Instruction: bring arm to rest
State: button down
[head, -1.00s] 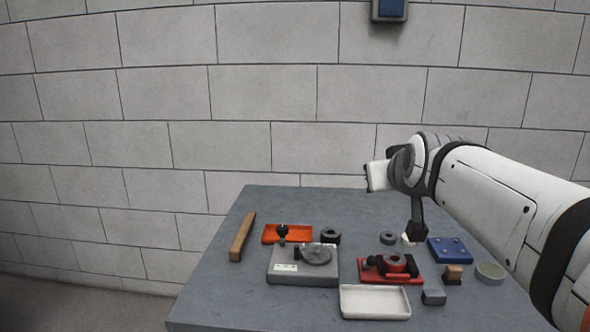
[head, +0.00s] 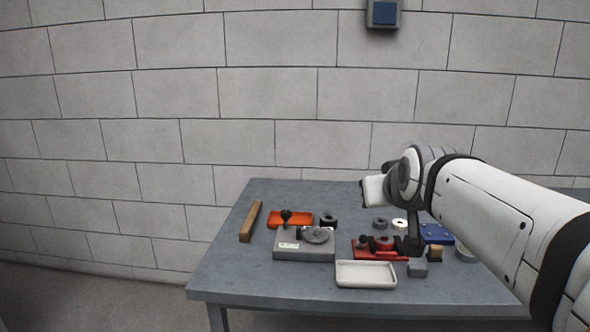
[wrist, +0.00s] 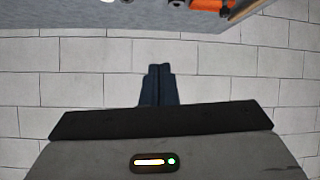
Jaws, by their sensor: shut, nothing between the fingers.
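My gripper (head: 414,246) hangs downward from my white arm at the right of the head view. It appears in front of the red fixture and the blue block, and its height above the table is hard to judge. In the wrist view my gripper (wrist: 160,72) has its two dark fingers together with nothing between them. The wall fills most of that view behind the fingers.
The grey table (head: 240,280) holds a grey fixture (head: 304,246), a red fixture (head: 362,250), an orange tray (head: 290,219), a white tray (head: 366,274), a wooden bar (head: 250,221) and a blue block (head: 436,234). A brick wall (head: 270,100) stands behind.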

jog(key=s+f+g+p, duration=0.3)
jog(key=s+g+p, duration=0.1)
jog(key=s+p, duration=0.3)
jog(key=s+a+f+m+g+p, duration=0.1)
jog(key=s+f+g+p, duration=0.3)
jog(key=s+p, duration=0.3)
jog(key=s+g, duration=0.1)
jog(key=s, duration=0.4)
jog(key=shift+s+a+p, duration=0.15)
jog(key=shift+s+p, duration=0.15)
jog(key=shift+p, duration=0.1)
